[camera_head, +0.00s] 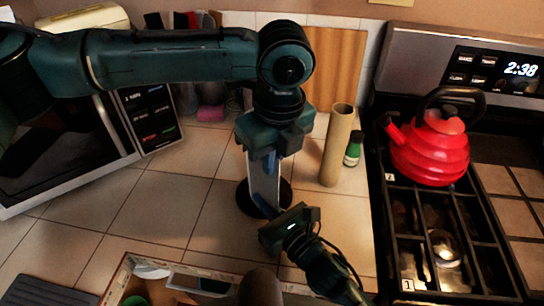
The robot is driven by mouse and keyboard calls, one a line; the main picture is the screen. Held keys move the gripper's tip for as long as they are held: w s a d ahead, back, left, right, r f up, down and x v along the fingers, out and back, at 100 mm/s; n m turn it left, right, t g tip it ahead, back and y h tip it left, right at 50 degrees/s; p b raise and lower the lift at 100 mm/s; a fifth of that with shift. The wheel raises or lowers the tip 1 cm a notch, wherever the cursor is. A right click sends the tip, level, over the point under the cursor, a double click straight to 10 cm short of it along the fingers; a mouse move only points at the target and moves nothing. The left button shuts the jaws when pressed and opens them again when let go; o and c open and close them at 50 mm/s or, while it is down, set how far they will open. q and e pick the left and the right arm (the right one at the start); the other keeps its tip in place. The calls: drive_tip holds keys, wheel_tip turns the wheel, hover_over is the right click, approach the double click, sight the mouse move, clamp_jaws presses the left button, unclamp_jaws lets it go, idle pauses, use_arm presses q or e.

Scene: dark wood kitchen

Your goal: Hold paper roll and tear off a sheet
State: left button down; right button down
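My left gripper (264,190) reaches straight down over a round black base (243,199) on the tiled counter. A narrow pale grey upright piece shows below its dark body; I cannot tell whether this is a finger or part of a roll. No white paper sheet is clearly visible. A tan tube (337,150), like a cardboard roll core, stands upright to the right, apart from both grippers. My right gripper (270,238) comes from the lower right and is low, just in front of the black base. The fingers of both grippers are mostly hidden.
A green bottle (354,148) stands right of the tube. The stove with a red kettle (430,150) is at right, a microwave (75,145) at left. An open box (195,280) is at the front edge. Tiles (160,205) at left-centre are clear.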

use_arm(q)
drive_tip(key=shift+d, duration=0.1)
idle(0.3)
drive_tip(key=shift+s+d, duration=0.55)
drive_tip(key=shift+s, duration=0.3)
drive_tip(key=shift+s+d, duration=0.5)
drive_tip(key=shift+s, duration=0.35)
drive_tip(key=shift+r, duration=0.1)
drive_tip(key=shift+s+d+r, duration=0.45)
drive_tip(key=shift+s+r, duration=0.15)
drive_tip(key=shift+r, duration=0.1)
drive_tip(key=shift+s+d+r, duration=0.4)
drive_tip(key=shift+s+r, duration=0.2)
drive_tip(key=shift+r, duration=0.1)
drive_tip(key=shift+s+a, duration=0.8)
drive_tip(key=shift+s, duration=0.35)
drive_tip(key=shift+s+a, duration=0.75)
drive_tip(key=shift+s, duration=0.35)
drive_tip(key=shift+s, duration=0.1)
drive_tip(key=shift+s+a+r, duration=0.1)
drive_tip(key=shift+s+r, duration=0.4)
drive_tip(key=shift+s, duration=0.3)
drive_tip(key=shift+s+r, duration=0.5)
drive_tip(key=shift+s, duration=0.3)
drive_tip(key=shift+s+a+r, duration=0.1)
drive_tip(key=shift+s+r, duration=0.4)
drive_tip(key=shift+s, duration=0.3)
